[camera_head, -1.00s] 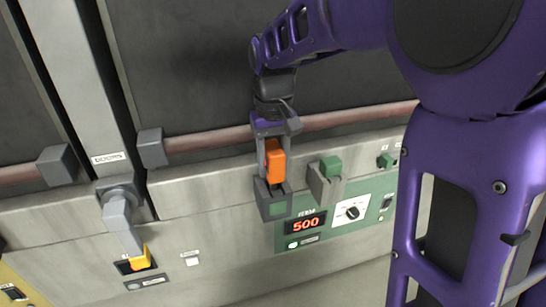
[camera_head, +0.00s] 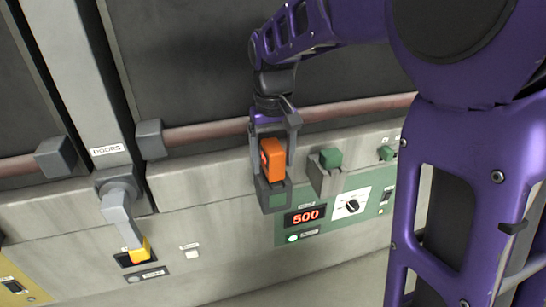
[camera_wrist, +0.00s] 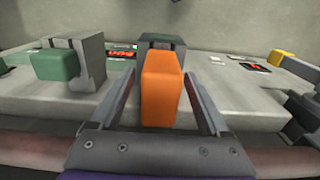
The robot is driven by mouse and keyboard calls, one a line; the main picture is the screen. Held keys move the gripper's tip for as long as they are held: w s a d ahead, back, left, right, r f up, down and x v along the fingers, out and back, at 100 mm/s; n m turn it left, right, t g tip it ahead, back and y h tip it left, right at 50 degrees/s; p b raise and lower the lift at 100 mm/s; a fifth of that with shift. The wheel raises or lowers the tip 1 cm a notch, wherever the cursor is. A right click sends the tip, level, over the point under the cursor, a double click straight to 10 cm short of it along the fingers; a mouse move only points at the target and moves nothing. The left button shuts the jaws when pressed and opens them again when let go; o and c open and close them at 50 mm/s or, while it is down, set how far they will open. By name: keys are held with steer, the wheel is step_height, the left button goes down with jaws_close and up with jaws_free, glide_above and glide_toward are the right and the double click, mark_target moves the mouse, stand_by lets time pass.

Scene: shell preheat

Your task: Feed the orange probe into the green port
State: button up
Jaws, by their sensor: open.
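My gripper (camera_head: 274,168) is open, with one finger on each side of the probe. In the wrist view my gripper (camera_wrist: 160,76) shows gaps between its fingers and the probe.
A second grey holder with a green block (camera_head: 330,159) stands close at the right. Below are a red 500 display (camera_head: 305,216) and a dial (camera_head: 352,204). A pink-brown rail (camera_head: 215,135) runs behind my gripper. A grey lever with a yellow end (camera_head: 138,250) is at the left.

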step_height(320, 180, up, 17)
steer(key=p, duration=0.3)
steer(key=shift+r, duration=0.2)
